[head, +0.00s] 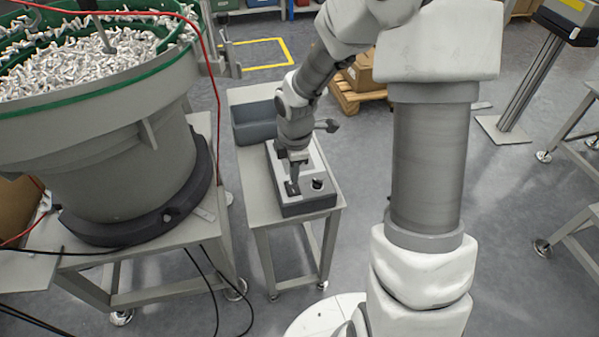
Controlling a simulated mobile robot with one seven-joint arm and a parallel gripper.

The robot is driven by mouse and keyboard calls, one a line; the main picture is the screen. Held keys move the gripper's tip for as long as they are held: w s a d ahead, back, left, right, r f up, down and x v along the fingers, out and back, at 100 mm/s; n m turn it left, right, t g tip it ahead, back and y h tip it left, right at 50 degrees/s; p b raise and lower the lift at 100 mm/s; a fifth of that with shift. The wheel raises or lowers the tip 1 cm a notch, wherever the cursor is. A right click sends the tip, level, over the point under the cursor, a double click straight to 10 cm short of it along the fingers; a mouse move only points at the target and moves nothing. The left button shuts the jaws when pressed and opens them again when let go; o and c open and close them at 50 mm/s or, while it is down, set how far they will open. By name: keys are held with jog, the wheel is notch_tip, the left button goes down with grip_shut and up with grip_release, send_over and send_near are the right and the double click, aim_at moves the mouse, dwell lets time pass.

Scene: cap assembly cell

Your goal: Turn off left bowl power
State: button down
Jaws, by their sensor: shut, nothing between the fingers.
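The left bowl feeder (110,165) is a large grey bowl with a green rim, full of small metallic parts, on a stand at the left. A control box (310,206) with a light top and dark sides lies on a small grey table beside it. A black knob (317,184) stands on the box's top at the right. My gripper (293,188) is shut and points down at a dark switch at the front left of the box's top. The fingertips hide part of the switch, and I cannot tell whether they touch it or which way it is set.
A grey bin (254,122) stands on the small table (262,225) behind the box. Black cables (205,285) hang between the feeder stand and the table. A cardboard box on a pallet (350,98) is behind my arm. Open floor lies right of the table.

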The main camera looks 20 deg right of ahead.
aim_at(295, 193)
notch_tip(295, 193, up, 10)
jog(key=s+p, duration=0.1)
jog(key=p, duration=0.2)
jog(key=shift+w, duration=0.15)
